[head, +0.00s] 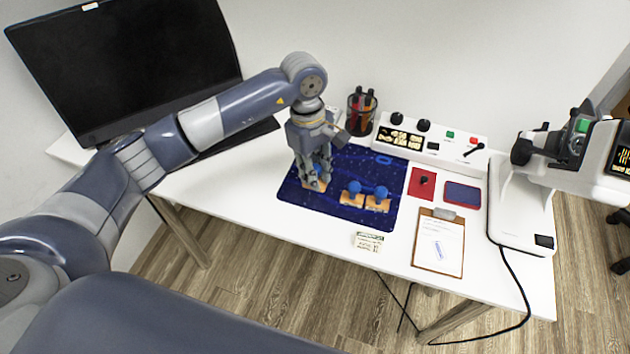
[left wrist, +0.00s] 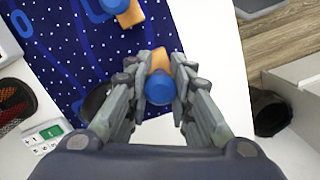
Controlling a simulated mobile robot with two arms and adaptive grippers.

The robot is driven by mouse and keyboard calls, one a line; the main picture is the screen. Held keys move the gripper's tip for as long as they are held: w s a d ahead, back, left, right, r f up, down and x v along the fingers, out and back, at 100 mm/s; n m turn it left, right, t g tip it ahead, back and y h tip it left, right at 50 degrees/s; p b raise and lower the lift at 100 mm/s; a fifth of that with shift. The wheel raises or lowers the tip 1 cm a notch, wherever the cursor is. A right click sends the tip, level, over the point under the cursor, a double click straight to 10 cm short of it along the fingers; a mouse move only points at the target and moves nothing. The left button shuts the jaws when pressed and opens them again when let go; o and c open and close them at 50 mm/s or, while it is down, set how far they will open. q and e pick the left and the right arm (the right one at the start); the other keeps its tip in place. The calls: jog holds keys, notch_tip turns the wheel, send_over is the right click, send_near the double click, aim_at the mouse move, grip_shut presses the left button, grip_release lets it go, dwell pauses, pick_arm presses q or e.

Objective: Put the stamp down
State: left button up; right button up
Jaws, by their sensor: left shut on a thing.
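My left gripper (head: 316,181) is shut on a stamp (head: 318,185) with a wooden base and a round blue knob. The gripper points down over the left part of the dark blue speckled mat (head: 295,207). In the left wrist view, the fingers (left wrist: 160,84) press on both sides of the stamp (left wrist: 160,88). I cannot tell whether its base touches the mat. Two similar stamps, a left one (head: 353,189) and a right one (head: 380,195), stand on the mat to the right of the gripper. My right gripper is not in view.
A pen cup (head: 361,115) and a control panel (head: 435,150) stand behind the mat. A red pad (head: 421,190), an ink pad (head: 462,195), a clipboard (head: 438,248) and a white instrument (head: 520,205) are to the right. A small card (head: 368,242) lies in front. The monitor (head: 125,65) is back left.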

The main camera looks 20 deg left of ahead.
pick_arm(q)
notch_tip(320, 180, down, 4)
jog(key=shift+a+r+b, duration=0.1)
jog(key=shift+r+b, duration=0.05)
jog(key=shift+b, duration=0.5)
jog(key=o, duration=0.9)
jog(key=shift+c, duration=0.2)
